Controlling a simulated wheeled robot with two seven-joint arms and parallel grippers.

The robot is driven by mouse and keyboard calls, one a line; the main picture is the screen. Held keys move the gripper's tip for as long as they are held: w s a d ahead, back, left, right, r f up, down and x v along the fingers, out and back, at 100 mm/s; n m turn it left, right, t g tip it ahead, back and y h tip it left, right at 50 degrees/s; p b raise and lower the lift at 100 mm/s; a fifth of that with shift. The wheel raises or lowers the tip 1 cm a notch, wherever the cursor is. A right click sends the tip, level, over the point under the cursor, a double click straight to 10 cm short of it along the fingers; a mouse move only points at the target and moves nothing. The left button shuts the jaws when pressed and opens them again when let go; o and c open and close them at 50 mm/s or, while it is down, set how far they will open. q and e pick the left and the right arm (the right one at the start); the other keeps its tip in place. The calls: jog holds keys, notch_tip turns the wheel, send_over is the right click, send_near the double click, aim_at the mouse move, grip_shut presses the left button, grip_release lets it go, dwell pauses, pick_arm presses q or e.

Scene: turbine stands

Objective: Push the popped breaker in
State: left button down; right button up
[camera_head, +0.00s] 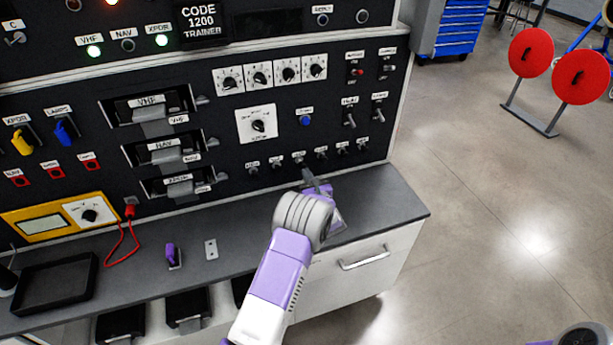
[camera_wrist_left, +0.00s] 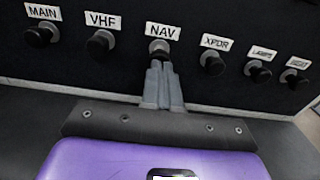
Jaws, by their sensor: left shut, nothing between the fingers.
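A row of black breaker knobs runs along the bottom of the dark panel. In the left wrist view they are labelled MAIN (camera_wrist_left: 38,36), VHF (camera_wrist_left: 100,42), NAV (camera_wrist_left: 159,46) and XPDR (camera_wrist_left: 212,62), with two smaller-looking ones to the right. My left gripper (camera_wrist_left: 160,68) is shut and empty, its tips right at the NAV knob and covering its lower part. I cannot tell whether they touch, or which knob stands out. In the head view my left gripper (camera_head: 308,174) is just below the NAV breaker (camera_head: 298,157). My right gripper does not show.
A grey counter (camera_head: 385,200) lies below the panel. It holds a black tray (camera_head: 55,282), a yellow meter (camera_head: 55,222) with a red lead and a purple-handled item (camera_head: 172,255). Switches and dials (camera_head: 258,124) sit above the breakers. Open floor lies to the right.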

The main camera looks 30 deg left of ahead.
pick_arm(q)
jog(key=shift+w+a, duration=0.3)
jog(key=shift+a, duration=0.1)
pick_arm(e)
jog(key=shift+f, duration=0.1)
pick_arm(q)
jog(key=shift+b+x, duration=0.7)
jog(key=shift+x, duration=0.1)
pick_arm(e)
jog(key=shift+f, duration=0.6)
pick_arm(q)
jog(key=shift+r, duration=0.15)
jog(key=p+v, duration=0.2)
jog(key=v, duration=1.2)
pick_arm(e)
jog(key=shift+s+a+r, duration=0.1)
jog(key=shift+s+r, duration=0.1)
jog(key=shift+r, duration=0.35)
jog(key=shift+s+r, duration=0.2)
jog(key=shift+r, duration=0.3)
pick_arm(q)
jog(key=shift+s, duration=0.1)
